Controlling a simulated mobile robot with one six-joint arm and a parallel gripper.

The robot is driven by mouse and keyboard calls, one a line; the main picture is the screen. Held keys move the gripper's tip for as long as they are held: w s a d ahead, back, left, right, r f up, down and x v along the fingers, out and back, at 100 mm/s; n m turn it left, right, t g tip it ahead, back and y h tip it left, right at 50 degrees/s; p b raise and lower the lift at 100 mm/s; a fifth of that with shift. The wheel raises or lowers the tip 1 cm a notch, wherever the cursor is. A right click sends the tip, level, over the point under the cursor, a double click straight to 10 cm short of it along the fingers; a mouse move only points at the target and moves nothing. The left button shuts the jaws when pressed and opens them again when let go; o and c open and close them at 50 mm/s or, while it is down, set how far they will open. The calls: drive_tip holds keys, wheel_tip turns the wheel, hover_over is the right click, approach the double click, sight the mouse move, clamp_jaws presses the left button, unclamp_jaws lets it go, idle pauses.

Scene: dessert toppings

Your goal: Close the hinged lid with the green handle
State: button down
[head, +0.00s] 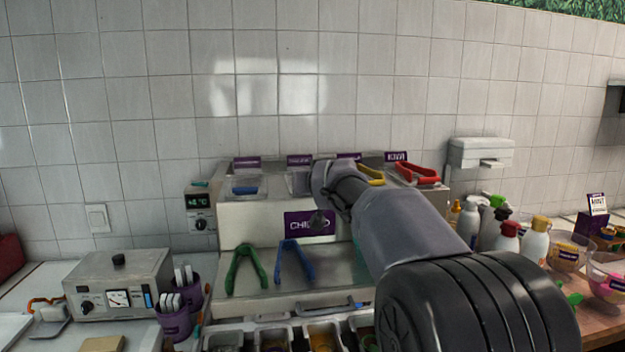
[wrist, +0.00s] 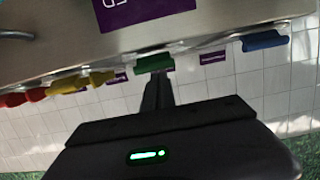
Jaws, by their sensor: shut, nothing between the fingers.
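The green handle (wrist: 155,63) shows in the wrist view at the edge of the pale metal unit, between a yellow handle and a blue one. My gripper (wrist: 157,80) is shut and empty, with its dark fingers pointing at the green handle. The fingertips overlap the handle in this view, and I cannot tell whether they touch it. In the head view my arm and wrist cover the green handle and its lid, so the lid's angle is hidden.
Bottles (head: 508,238) stand to the right. A tiled wall (head: 150,120) is behind.

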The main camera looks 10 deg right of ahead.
wheel_tip(320, 180, down, 3)
drive_tip(key=shift+r+b, duration=0.2)
drive_tip(key=shift+b, duration=0.2)
wheel_tip(320, 180, up, 4)
drive_tip(key=s+p, duration=0.2)
drive_tip(key=p, duration=0.1)
drive_tip(key=s+f+m+g+b, duration=0.15)
drive_tip(key=s+f, duration=0.45)
drive_tip(key=s, duration=0.7)
drive_tip(key=s+f+m+g+b, duration=0.1)
drive_tip(key=s+f+g+b, duration=0.35)
drive_tip(key=s, duration=0.85)
drive_tip(key=s+a+f+m+g+y, duration=0.1)
drive_tip(key=s+f, duration=0.6)
drive_tip(key=s, duration=0.4)
drive_tip(key=s+a+f+m+g+y+p, duration=0.1)
drive_tip(key=s+a+f+g, duration=0.1)
drive_tip(key=s+f, duration=0.6)
drive_tip(key=s, duration=0.3)
drive_tip(key=shift+a, duration=0.2)
drive_tip(key=shift+s, duration=0.15)
